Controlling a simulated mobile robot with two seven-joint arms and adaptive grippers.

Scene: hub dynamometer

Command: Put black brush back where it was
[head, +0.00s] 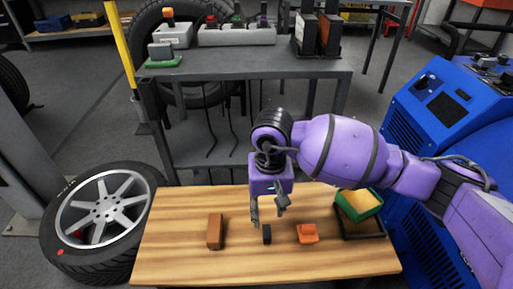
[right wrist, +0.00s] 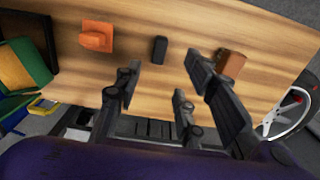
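A small black block (head: 266,234), which looks like the black brush, stands on the wooden table between a brown block and an orange piece. It also shows in the right wrist view (right wrist: 159,50). My right gripper (head: 268,212) is just above and behind it, pointing down. In the right wrist view its fingers (right wrist: 163,65) are spread wide with nothing between them, and the black block lies beyond the tips. My left gripper is not in view.
The wooden table (head: 180,262) also holds the brown block (head: 215,231), the orange piece (head: 307,233) and a green-and-yellow box (head: 358,205) over a black tray (head: 362,231). A grey bench (head: 245,68) with holders stands behind. A wheel (head: 102,213) is left, a blue machine (head: 425,115) right.

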